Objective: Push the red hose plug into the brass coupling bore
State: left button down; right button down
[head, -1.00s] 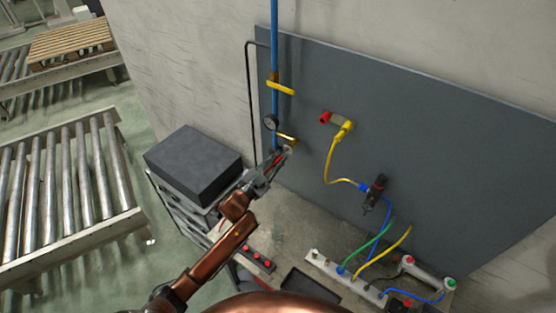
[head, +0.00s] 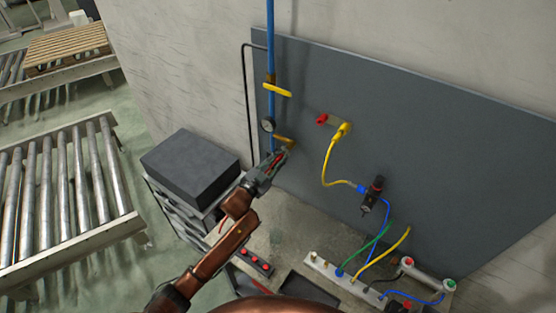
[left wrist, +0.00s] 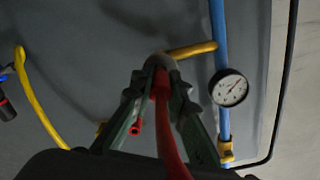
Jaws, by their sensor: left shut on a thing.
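My left gripper (head: 281,154) is shut on the red hose plug, with its fingertips close to the brass coupling (head: 289,144) on the grey wall panel. In the left wrist view the gripper (left wrist: 160,68) points at the panel, and the red plug (left wrist: 161,84) shows between its fingers with the red hose (left wrist: 170,135) trailing back. The brass pipe (left wrist: 192,50) runs from the blue pipe to a spot behind the fingertips. The fingers hide the bore and the plug's tip, so I cannot tell whether they touch. My right gripper is not in view.
A blue pipe (head: 270,60) with a gauge (head: 268,125) and yellow handle (head: 277,90) runs beside the coupling. A red fitting (head: 322,119) and yellow hose (head: 327,165) are to the right. A dark box (head: 190,165) stands left of my arm. Power strip and cables lie below.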

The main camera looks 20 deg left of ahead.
pick_arm(q)
jog(key=shift+w+d, duration=0.2)
jog(key=shift+w, duration=0.4)
jog(key=c, duration=1.8)
grip_release()
jog(key=v, duration=1.2)
jog(key=shift+c, duration=0.4)
